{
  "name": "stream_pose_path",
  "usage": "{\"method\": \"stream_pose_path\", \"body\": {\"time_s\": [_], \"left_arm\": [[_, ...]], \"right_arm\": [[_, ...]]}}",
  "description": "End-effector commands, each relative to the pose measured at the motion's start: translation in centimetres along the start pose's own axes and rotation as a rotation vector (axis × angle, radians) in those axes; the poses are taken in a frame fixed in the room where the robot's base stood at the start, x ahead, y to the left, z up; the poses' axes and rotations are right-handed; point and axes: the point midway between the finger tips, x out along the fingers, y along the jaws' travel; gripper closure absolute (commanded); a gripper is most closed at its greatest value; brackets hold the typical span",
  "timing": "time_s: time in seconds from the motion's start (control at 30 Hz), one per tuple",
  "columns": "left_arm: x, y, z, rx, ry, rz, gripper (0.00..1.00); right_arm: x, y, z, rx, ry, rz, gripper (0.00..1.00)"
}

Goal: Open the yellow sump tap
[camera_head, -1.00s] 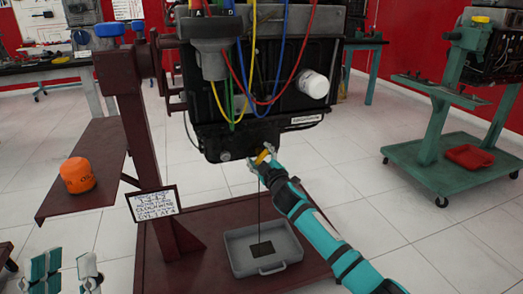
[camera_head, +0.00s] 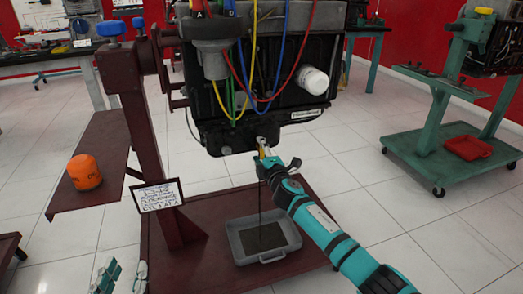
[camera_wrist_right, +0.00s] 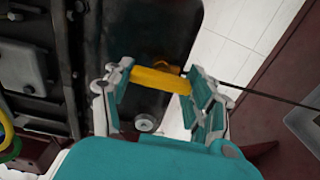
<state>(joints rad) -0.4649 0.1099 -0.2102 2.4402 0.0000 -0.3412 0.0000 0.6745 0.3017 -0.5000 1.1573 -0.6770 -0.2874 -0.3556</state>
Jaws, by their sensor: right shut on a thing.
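The yellow sump tap (camera_wrist_right: 158,80) is under the black engine (camera_head: 290,110), at the lower edge of its sump. My right gripper (camera_head: 263,153) is shut on the tap's handle, which spans between its two finger pads in the right wrist view (camera_wrist_right: 157,84). In the head view the handle stands nearly upright and is partly hidden by the fingers. A thin dark stream runs down from the tap into a grey tray (camera_head: 236,245), where dark liquid covers much of the bottom. My left gripper (camera_head: 123,274) is open and empty at the lower left.
An orange oil filter (camera_head: 84,172) stands on a dark red side shelf (camera_head: 108,150). A framed sign (camera_head: 158,195) sits by the red stand's post. Coloured cables hang over the engine. A green trolley (camera_head: 425,160) stands at the right, with clear tiled floor between.

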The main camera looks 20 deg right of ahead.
Motion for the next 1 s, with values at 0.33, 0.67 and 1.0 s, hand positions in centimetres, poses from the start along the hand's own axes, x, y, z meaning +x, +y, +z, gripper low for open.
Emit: {"method": "stream_pose_path", "body": {"time_s": [0.33,0.67,1.0], "left_arm": [[-0.08,-0.09,0.62,0.001,-0.035,-0.002,0.6],[-0.08,-0.07,0.59,0.001,-0.034,-0.002,0.6],[-0.08,-0.08,0.57,0.001,-0.033,-0.002,0.6]], "right_arm": [[-0.01,-0.04,-0.11,-0.039,0.002,0.0,0.76],[-0.01,-0.05,-0.12,-0.04,0.003,0.0,0.34],[-0.01,-0.04,-0.04,-0.037,0.001,0.0,0.19]]}}
